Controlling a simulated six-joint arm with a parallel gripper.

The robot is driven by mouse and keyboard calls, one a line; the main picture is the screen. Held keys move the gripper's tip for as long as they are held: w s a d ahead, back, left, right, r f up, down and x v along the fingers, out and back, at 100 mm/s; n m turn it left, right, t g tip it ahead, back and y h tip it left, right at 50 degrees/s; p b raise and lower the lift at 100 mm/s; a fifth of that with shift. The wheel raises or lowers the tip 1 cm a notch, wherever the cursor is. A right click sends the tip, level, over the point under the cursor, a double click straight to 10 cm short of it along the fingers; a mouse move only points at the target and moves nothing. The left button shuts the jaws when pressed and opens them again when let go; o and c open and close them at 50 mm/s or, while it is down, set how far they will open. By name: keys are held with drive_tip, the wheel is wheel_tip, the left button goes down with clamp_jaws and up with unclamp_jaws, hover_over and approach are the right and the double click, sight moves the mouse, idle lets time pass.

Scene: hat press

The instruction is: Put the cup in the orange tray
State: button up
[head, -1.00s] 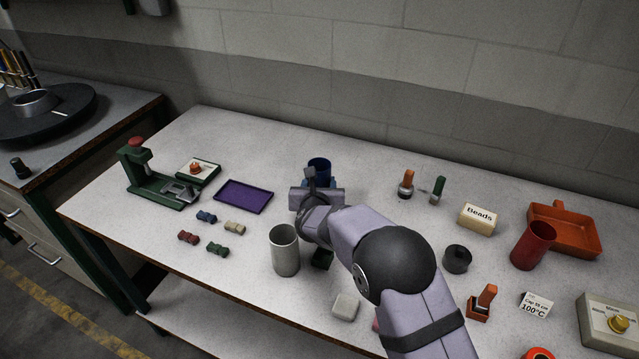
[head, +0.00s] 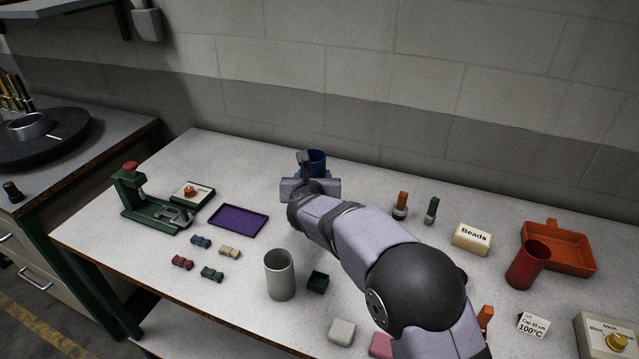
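A blue cup (head: 317,160) is at the back middle of the table, partly hidden behind my gripper (head: 304,165). My gripper is at the cup's near left side and moves together with it, so it appears shut on the cup. The fingers are mostly hidden, and I cannot tell how high the cup is above the table. The orange tray (head: 568,267) lies at the right back, with no cup in it. A red cup (head: 527,264) stands just in front of the tray's left side. A grey cup (head: 279,275) stands at the front middle.
A "Beads" box (head: 472,239) and orange (head: 400,206) and green (head: 431,211) stamps stand between my gripper and the tray. A purple tray (head: 238,219) and a green press (head: 150,205) are at the left. My arm crosses the front right and hides part of the table.

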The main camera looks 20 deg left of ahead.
drive_tip(key=shift+r, duration=0.1)
drive_tip(key=w+d+r+m+h, duration=0.15)
drive_tip(key=w+d, duration=0.35)
drive_tip(key=d, duration=0.7)
drive_tip(key=w+d+m+h+p, duration=0.1)
drive_tip(key=w+d+m+h, duration=0.3)
drive_tip(key=d, duration=0.8)
drive_tip(key=w+d+m+h, duration=0.15)
drive_tip(key=w+d, duration=0.45)
drive_tip(key=d, duration=0.6)
drive_tip(key=s+d+r+m+g+h, duration=0.1)
drive_tip(key=s+d+m+h, duration=0.1)
drive_tip(key=d, duration=0.9)
drive_tip(key=s+d+r+m+g+h+p, duration=0.1)
drive_tip(key=s+d+m+h, duration=0.15)
drive_tip(key=d, duration=0.95)
drive_tip(key=s+d+r+m+g+h, duration=0.1)
drive_tip(key=s+d+h, duration=0.15)
drive_tip(key=d, duration=0.85)
drive_tip(key=shift+w+f, duration=0.15)
drive_tip(key=shift+f, duration=1.55)
drive_tip(key=shift+w+f, duration=0.2)
drive_tip(key=shift+f, duration=1.5)
drive_tip(key=shift+w+f, duration=0.15)
drive_tip(key=shift+f, duration=1.55)
drive_tip(key=shift+f, duration=0.2)
drive_tip(key=o, duration=1.1)
